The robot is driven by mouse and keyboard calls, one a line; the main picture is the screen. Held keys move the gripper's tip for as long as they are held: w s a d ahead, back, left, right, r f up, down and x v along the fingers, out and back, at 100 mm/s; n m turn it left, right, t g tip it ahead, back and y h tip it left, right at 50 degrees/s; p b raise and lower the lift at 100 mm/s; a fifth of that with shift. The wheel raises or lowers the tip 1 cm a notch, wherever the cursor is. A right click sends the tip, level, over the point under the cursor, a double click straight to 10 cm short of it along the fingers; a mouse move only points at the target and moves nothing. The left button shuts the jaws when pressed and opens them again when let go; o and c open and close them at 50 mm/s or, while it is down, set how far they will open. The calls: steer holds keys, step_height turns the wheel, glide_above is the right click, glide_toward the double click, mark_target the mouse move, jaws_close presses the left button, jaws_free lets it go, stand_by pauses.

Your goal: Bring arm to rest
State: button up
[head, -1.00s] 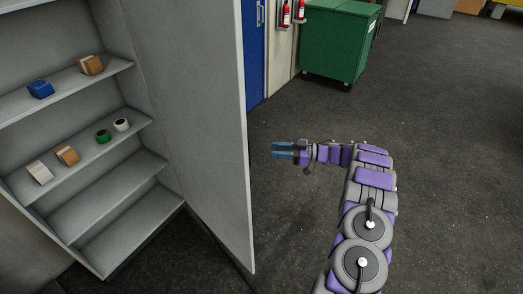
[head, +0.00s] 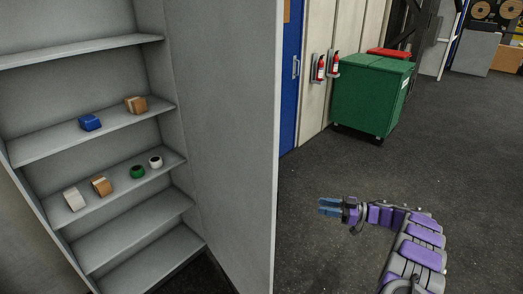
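My arm (head: 420,250) reaches in from the lower right of the head view, purple and grey, and bends toward the left. My gripper (head: 329,207), with blue fingers, is at its end and points left, over the dark floor. A narrow gap shows between the two fingers, and nothing is seen between them. The gripper is to the right of the shelf's grey side panel and apart from it.
A grey shelf unit (head: 226,130) on the left holds a blue box (head: 90,122), brown boxes (head: 136,104), a white box (head: 74,199) and green (head: 137,171) and white (head: 156,162) rolls. A green bin (head: 368,95) and fire extinguishers (head: 320,67) stand behind. Floor on the right is clear.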

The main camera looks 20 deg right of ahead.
steer(key=w+r+m+t+h+b, duration=0.4)
steer(key=w+r+m+t+h, duration=0.3)
steer(key=w+r+h, duration=0.85)
steer(key=s+a+f+m+g+b, duration=0.1)
steer(key=s+a+f+g, duration=0.2)
steer(key=s, duration=1.6)
steer(key=s+a+f+m+g+b, duration=0.2)
steer(key=s+a+g, duration=0.7)
steer(key=s+a, duration=0.9)
steer(key=s+a+f+m+g+b, duration=0.1)
steer(key=s+a+f+g+b, duration=0.1)
steer(key=s+a+f+g, duration=0.4)
steer(key=s+a, duration=0.2)
steer(key=s, duration=0.4)
steer(key=s+a, duration=0.3)
steer(key=s, duration=0.4)
steer(key=shift+s+a+f+g, duration=0.2)
steer(key=shift+s+a+g, duration=0.05)
steer(key=shift+s+g, duration=0.05)
